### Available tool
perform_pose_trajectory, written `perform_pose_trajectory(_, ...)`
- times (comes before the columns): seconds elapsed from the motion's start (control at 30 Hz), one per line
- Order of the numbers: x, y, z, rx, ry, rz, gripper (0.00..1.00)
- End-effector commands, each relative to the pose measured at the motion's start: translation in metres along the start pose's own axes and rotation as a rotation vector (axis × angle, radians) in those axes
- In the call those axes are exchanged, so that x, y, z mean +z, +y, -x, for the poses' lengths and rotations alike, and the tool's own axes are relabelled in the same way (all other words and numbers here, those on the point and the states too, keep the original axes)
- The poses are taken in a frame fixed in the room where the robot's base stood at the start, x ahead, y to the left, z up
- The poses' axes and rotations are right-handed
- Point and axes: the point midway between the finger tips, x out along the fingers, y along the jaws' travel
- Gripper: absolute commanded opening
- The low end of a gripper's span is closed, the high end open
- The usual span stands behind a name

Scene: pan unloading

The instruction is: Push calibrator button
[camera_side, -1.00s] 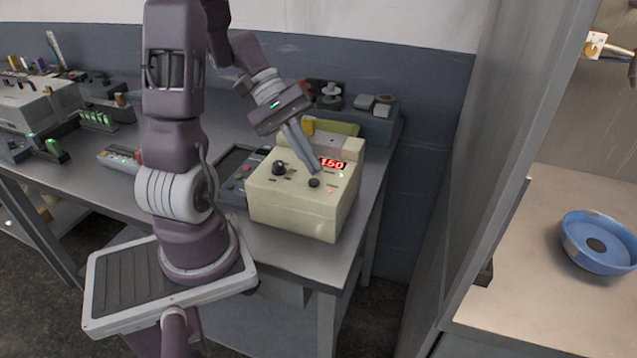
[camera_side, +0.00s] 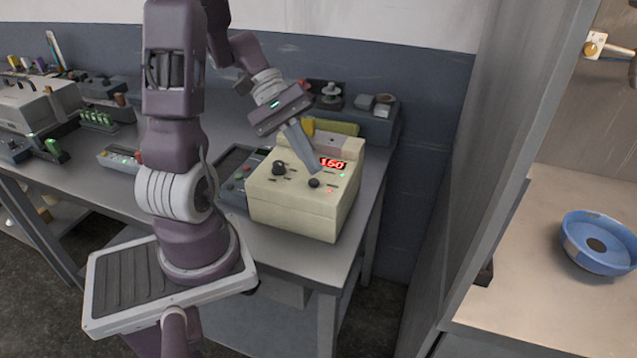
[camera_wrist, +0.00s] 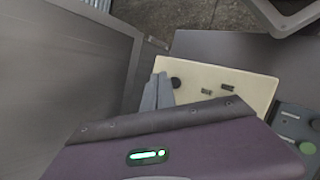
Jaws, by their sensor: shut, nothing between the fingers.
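The calibrator (camera_side: 294,208) is a cream box near the right end of the grey bench. Its sloped top has two dark knobs, a red display (camera_side: 333,164) that appears to read 150, and small lit marks. My gripper (camera_side: 313,170) is shut and empty, its fingertips at the panel just above the right-hand knob (camera_side: 314,183) and beside the display. I cannot tell whether the tips touch the panel. In the wrist view, the fingers (camera_wrist: 158,92) reach over the cream box (camera_wrist: 220,82), next to a dark knob (camera_wrist: 176,82). No separate button can be made out.
A grey device with buttons (camera_side: 236,186) stands left of the calibrator. Behind it is a grey unit with knobs (camera_side: 365,118). A grey partition (camera_side: 490,130) rises at right, with a blue bowl (camera_side: 600,242) on the counter beyond. Other instruments fill the bench's left side.

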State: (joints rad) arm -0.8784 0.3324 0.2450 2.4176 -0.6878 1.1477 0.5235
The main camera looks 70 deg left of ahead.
Motion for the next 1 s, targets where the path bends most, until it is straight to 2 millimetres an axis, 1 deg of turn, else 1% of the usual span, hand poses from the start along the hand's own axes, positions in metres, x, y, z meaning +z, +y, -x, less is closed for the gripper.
perform_pose_trajectory(0.33,-0.0043,-0.0047,-0.0066,-0.001,-0.001,0.001,0.00)
perform_pose_trajectory(1.0,-0.0068,-0.0068,-0.0097,0.001,-0.001,0.000,0.00)
